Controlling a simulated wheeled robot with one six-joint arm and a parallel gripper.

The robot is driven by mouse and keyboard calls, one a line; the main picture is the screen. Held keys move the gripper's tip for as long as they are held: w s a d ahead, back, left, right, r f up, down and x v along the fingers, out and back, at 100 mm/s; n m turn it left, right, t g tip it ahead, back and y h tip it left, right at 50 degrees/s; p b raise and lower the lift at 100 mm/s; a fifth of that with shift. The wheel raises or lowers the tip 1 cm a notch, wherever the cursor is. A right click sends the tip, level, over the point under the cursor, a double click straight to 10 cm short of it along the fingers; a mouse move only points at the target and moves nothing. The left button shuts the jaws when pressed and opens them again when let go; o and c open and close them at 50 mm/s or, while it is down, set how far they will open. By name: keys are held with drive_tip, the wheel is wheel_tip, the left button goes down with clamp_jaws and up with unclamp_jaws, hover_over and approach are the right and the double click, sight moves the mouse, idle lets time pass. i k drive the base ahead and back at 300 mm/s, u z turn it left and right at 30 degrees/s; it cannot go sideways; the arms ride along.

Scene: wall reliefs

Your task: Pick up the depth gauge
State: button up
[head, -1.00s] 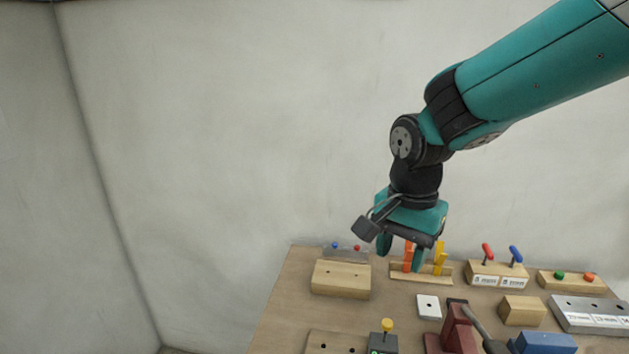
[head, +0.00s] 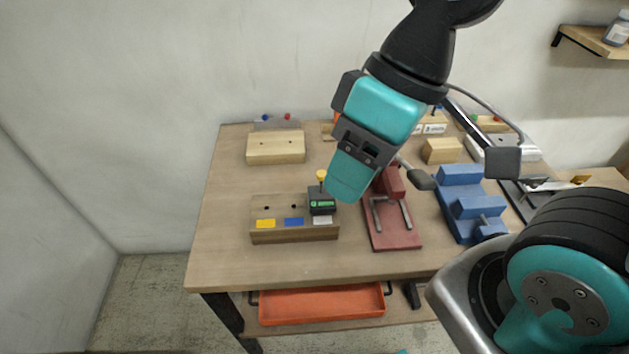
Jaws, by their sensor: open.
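The depth gauge (head: 321,201) appears to be the small dark block with a green display and a yellow knob on top. It sits upright at the right end of a wooden block (head: 293,236) with colored labels and holes, near the table's front. My gripper (head: 347,190) is open and empty, just right of the gauge, pointing down. Its teal fingers overlap in this view, so the gap between them is hidden. I cannot tell how far the fingers are from the gauge in depth.
A dark red fixture (head: 393,228) with metal rods stands close to the right of the gauge. Blue stepped blocks (head: 468,203) are farther right. An orange tray (head: 322,304) lies below the tabletop. The table's left front is clear.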

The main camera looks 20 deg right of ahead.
sight(318, 202)
drive_tip(key=z, duration=0.05)
drive_tip(key=k, duration=0.5)
drive_tip(key=u, duration=1.55)
drive_tip(key=i, duration=0.85)
drive_tip(key=z, duration=2.1)
